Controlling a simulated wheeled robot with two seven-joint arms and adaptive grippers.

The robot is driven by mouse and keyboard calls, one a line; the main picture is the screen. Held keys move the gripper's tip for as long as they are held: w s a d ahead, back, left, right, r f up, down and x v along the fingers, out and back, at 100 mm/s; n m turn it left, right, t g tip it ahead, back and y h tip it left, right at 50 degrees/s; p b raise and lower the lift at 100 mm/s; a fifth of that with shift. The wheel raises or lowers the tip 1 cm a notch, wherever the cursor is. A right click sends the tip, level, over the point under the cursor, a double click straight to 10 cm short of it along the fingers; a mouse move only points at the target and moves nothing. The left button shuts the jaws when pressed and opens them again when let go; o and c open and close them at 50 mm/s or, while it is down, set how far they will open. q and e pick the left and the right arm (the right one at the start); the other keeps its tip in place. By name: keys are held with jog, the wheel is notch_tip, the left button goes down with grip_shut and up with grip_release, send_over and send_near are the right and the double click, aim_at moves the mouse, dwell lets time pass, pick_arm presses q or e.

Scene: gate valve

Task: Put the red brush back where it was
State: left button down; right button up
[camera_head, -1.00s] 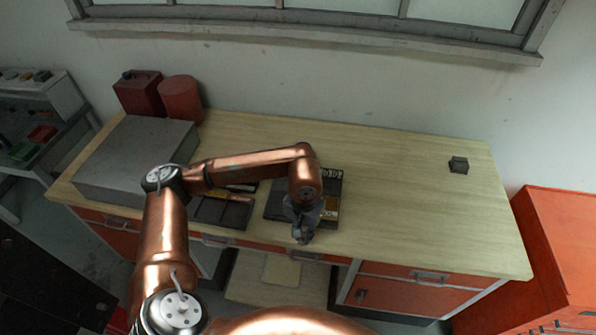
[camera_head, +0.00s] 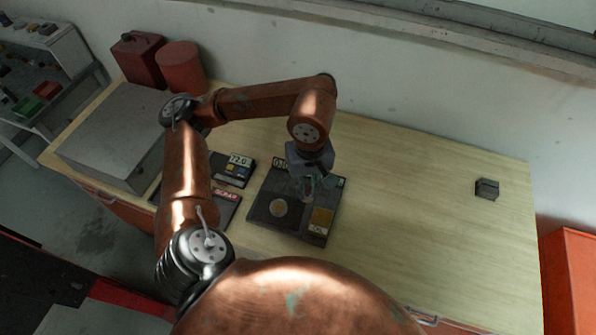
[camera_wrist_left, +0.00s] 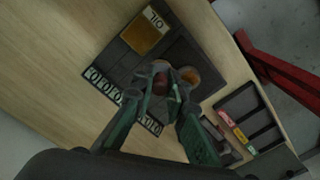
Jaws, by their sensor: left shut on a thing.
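My left gripper (camera_head: 308,190) points down over the dark tray (camera_head: 262,208) on the wooden bench. In the left wrist view, its fingertips (camera_wrist_left: 167,80) are shut on a small dark-red thing (camera_wrist_left: 160,84), which looks like the red brush. Most of that thing is hidden by the fingers, and I cannot tell whether it touches the tray. The tray holds a round gold piece (camera_head: 278,207) and a gold square (camera_head: 321,218). These also show in the left wrist view as a round piece (camera_wrist_left: 188,75) and a square (camera_wrist_left: 145,34). My right gripper is not in view.
A labelled dark case (camera_head: 232,170) lies left of the tray. A grey box (camera_head: 115,135), a red can (camera_head: 138,58) and a red cylinder (camera_head: 181,66) stand at the back left. A small dark block (camera_head: 487,189) sits at the right. The bench's right half is mostly clear.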

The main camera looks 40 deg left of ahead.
pick_arm(q)
jog(key=w+a+f, duration=0.2)
jog(key=a, duration=0.1)
jog(key=w+a+f+p, duration=0.1)
jog(key=w+a+f, duration=0.1)
jog(key=a+f, duration=0.1)
jog(key=w+a+f, duration=0.2)
jog(key=a+f, duration=0.1)
jog(key=a, duration=0.2)
jog(key=shift+w+f, duration=0.25)
jog(key=shift+w, duration=0.05)
jog(key=shift+a+f, duration=0.1)
jog(key=shift+f, duration=0.05)
jog(key=f, duration=0.1)
jog(key=f+p, duration=0.1)
jog(key=f, duration=0.1)
jog(key=shift+w+a+f, duration=0.2)
jog(key=shift+a+f, duration=0.1)
jog(key=shift+f, duration=0.2)
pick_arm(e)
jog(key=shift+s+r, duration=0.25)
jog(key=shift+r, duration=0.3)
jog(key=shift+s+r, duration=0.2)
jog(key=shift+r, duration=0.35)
pick_arm(q)
jog(key=shift+f, duration=0.1)
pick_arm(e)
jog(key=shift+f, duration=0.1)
